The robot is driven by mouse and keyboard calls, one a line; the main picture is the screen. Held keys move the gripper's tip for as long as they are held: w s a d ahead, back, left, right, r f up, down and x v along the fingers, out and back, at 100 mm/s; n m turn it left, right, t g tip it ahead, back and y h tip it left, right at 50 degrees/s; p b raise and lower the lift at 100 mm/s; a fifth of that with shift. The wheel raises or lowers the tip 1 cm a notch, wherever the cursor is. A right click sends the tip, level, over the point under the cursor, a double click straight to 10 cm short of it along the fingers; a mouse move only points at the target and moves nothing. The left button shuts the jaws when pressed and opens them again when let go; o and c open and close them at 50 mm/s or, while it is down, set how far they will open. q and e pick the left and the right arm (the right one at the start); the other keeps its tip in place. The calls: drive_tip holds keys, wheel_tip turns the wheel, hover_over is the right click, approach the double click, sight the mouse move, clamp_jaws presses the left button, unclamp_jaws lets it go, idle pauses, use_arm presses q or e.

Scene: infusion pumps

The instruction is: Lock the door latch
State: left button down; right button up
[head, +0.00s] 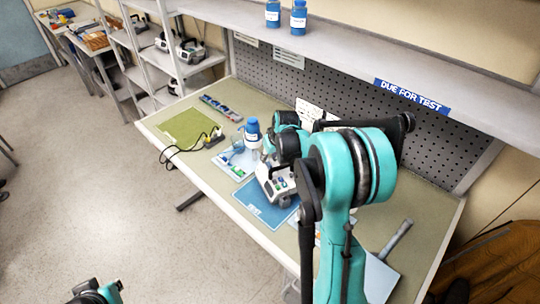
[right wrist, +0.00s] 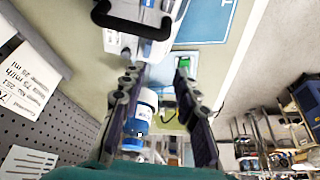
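The infusion pump (head: 277,186), white and grey with a dark handle, stands on a blue mat (head: 258,205) on the bench. In the right wrist view the pump (right wrist: 140,22) is at the top, just beyond my fingertips. I cannot make out its door latch. My right gripper (right wrist: 157,72) is open, its two dark fingers apart with nothing gripped. In the head view my right arm hides its fingers and part of the pump. A blue-capped bottle (right wrist: 140,118) shows between the fingers, farther off. Part of my left arm's end (head: 95,292) shows at the bottom left; its fingers are unclear.
A green mat (head: 188,127) lies at the bench's left. A shelf (head: 350,62) overhangs the back, above a pegboard (head: 300,85). The floor at left is clear.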

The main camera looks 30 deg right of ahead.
sight(269, 164)
drive_tip(key=x, duration=0.3)
drive_tip(key=d+x, duration=0.1)
drive_tip(key=x, duration=0.2)
drive_tip(key=d+x, duration=0.1)
drive_tip(key=x, duration=0.3)
drive_tip(key=shift+w+d+r, duration=0.15)
drive_tip(key=shift+d, duration=0.05)
clamp_jaws()
